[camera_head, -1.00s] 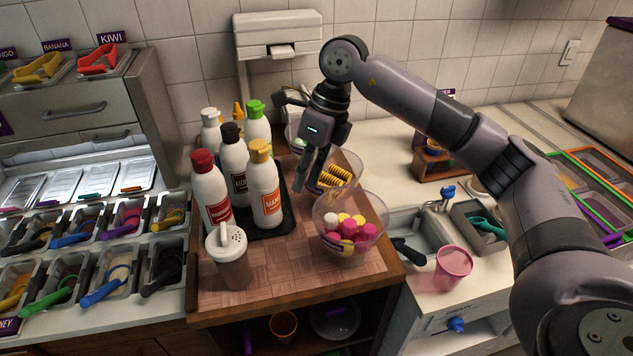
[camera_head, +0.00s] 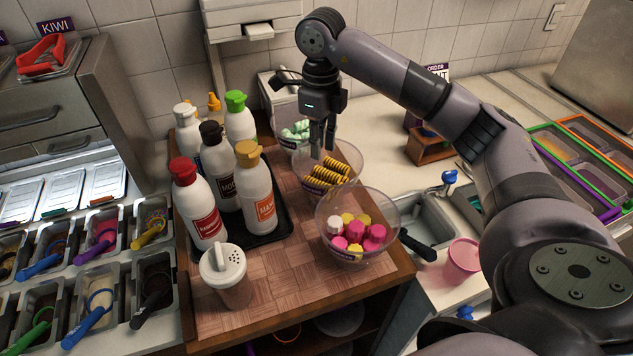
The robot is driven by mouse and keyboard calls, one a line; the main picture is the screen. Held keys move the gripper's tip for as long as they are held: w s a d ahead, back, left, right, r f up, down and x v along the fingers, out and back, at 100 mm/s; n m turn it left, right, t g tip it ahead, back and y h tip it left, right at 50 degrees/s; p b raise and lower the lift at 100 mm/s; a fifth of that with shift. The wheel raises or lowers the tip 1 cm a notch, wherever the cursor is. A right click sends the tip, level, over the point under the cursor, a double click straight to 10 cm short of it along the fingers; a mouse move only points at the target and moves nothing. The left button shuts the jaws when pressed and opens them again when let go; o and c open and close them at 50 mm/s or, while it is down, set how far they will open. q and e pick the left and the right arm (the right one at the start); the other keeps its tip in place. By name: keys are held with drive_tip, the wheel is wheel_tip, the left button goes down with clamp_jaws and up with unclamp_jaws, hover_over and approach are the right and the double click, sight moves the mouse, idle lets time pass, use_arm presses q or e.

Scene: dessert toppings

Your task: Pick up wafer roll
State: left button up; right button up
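The wafer rolls (camera_head: 326,176), yellow with dark spiral stripes, lie in a clear bowl (camera_head: 356,160) in the middle of the wooden board. My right gripper (camera_head: 323,154) points down just above the rolls, near the back left of that bowl's rim. Its fingers look close together and I see nothing clearly held between them. From this angle I cannot tell how far they are open. My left gripper is not in view.
A clear bowl of pink, yellow and white sweets (camera_head: 322,222) stands in front, and a bowl of pale green pieces (camera_head: 296,132) behind. Several sauce bottles (camera_head: 202,215) stand on a black tray (camera_head: 284,228) at left, with a shaker (camera_head: 228,280) in front.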

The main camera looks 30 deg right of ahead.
sight(316, 181)
wheel_tip(316, 181, down, 3)
drive_tip(key=shift+w+f+p, duration=0.15)
drive_tip(key=shift+p, duration=0.3)
drive_tip(key=shift+f, duration=0.8)
drive_tip(key=shift+f+p, duration=0.2)
drive_tip(key=shift+p, duration=0.1)
drive_tip(key=f, duration=0.1)
drive_tip(key=f+p, duration=0.1)
drive_tip(key=f, duration=0.1)
drive_tip(key=f+p, duration=0.1)
drive_tip(key=shift+w+a+f, duration=0.25)
drive_tip(key=shift+f, duration=0.3)
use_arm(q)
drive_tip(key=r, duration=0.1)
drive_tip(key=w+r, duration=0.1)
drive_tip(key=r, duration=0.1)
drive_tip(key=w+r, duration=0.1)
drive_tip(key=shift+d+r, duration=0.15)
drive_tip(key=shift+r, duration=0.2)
use_arm(e)
drive_tip(key=shift+c, duration=0.2)
drive_tip(key=c, duration=0.4)
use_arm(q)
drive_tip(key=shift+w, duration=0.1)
use_arm(e)
drive_tip(key=shift+o, duration=0.2)
drive_tip(key=shift+r, duration=0.1)
